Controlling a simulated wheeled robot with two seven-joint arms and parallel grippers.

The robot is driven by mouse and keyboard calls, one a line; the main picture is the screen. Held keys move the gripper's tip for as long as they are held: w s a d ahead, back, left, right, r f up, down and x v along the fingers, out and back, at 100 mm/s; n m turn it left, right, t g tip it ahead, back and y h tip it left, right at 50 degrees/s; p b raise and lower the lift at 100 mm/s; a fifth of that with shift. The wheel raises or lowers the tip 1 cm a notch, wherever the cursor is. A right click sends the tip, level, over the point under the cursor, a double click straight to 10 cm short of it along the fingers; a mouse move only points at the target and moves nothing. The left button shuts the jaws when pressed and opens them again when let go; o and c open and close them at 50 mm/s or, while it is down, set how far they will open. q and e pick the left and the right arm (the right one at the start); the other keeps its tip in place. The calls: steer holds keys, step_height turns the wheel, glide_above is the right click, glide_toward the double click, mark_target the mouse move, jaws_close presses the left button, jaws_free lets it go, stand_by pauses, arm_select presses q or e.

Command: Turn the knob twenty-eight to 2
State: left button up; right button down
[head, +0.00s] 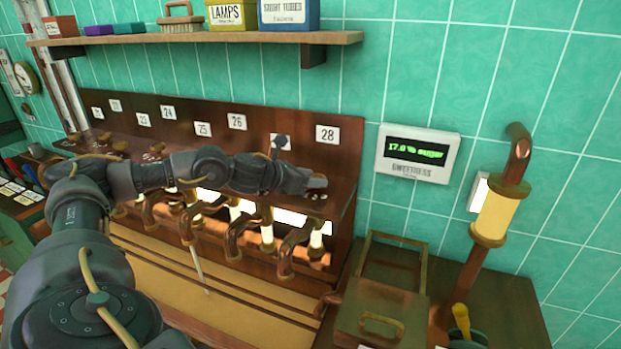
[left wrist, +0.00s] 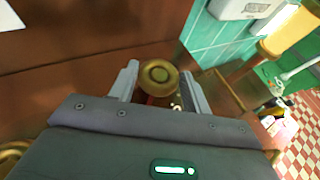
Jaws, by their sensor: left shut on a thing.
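Knob twenty-eight is a round brass knob (left wrist: 158,74), seen from above between my two fingers in the left wrist view. My left gripper (head: 316,182) is at the right end of the dark wooden shelf of the kettle bank, below the white number plate 28 (head: 327,134). It is shut on the knob, with one finger on each side. In the head view the gripper hides most of the knob, and its dial marks are too small to read. My right gripper is not in view.
Number plates 21 to 26 run leftward along the wooden panel (head: 354,110); my arm partly covers another plate (head: 280,141). Copper pipes (head: 291,250) stand below. A sweetness display (head: 417,153) on the right wall reads about 17.0 % sugar. A brass-framed box (head: 382,318) sits below right.

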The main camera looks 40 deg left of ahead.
arm_select(q)
steer(key=shift+d+n+y, duration=0.25)
steer(key=shift+n+y, duration=0.55)
steer(key=shift+y, duration=0.1)
steer(key=shift+d+r+n+y+p, duration=0.1)
steer(key=shift+d+n+y+p, duration=0.1)
steer(key=shift+n+y+p, duration=0.45)
steer(key=n+y+p, duration=0.2)
steer(key=n+g+y+p, duration=0.1)
steer(key=n+y+p, duration=0.1)
steer(key=p, duration=0.1)
steer(key=d+n+y+p, duration=0.1)
steer(key=n+y+p, duration=0.1)
steer(key=y, duration=0.1)
steer(key=shift+w+r+g, duration=0.15)
steer(key=shift+g, duration=0.25)
steer(key=shift+w+f+n+g+y+p, duration=0.1)
steer(key=shift+f+n+g+y+p, duration=0.1)
steer(key=shift+n+g+y+p, duration=0.9)
steer(key=shift+n+p, duration=0.25)
steer(key=shift+p, duration=0.15)
steer(key=shift+y, duration=0.25)
steer(key=o, duration=1)
steer(key=shift+f, duration=0.1)
